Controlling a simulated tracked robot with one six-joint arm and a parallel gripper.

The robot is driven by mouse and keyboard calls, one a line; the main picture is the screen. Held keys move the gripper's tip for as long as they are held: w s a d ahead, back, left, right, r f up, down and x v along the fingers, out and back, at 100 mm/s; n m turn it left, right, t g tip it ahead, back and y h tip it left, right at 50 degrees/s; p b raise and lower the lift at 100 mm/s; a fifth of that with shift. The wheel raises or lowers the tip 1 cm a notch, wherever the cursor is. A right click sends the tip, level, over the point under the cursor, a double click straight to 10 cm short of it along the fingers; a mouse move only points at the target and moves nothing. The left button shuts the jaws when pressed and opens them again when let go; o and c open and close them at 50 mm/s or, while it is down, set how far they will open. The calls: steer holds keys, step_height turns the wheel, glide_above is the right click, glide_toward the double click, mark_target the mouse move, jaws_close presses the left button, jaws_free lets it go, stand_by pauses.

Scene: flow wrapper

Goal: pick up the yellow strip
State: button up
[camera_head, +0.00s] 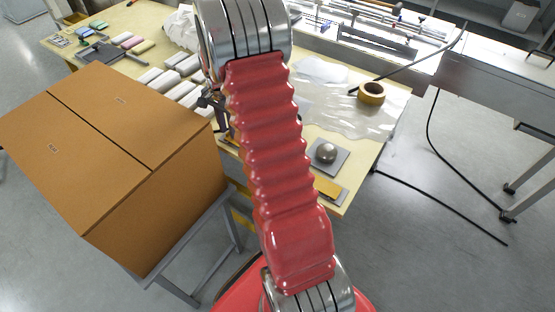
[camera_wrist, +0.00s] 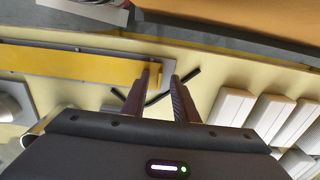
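The yellow strip (camera_wrist: 95,66) lies flat along a grey plate at the upper left of the wrist view. In the head view the yellow strip (camera_head: 327,188) shows at the table's front edge, partly hidden by my red arm. My gripper (camera_wrist: 163,72) points at the strip's right end in the wrist view. Its dark fingers are apart, with a narrow gap and nothing seen held between them. The left fingertip overlaps the strip's end in the picture; I cannot tell whether they touch. In the head view my arm hides most of the gripper.
A large brown box (camera_head: 120,140) stands left of the arm. White blocks (camera_wrist: 232,106) lie right of my fingers in the wrist view. A metal dome (camera_head: 326,152) on a plate, clear film (camera_head: 350,118) and a tape roll (camera_head: 371,93) are on the table (camera_head: 391,108).

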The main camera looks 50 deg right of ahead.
stand_by(0.3)
jaws_close()
stand_by(0.3)
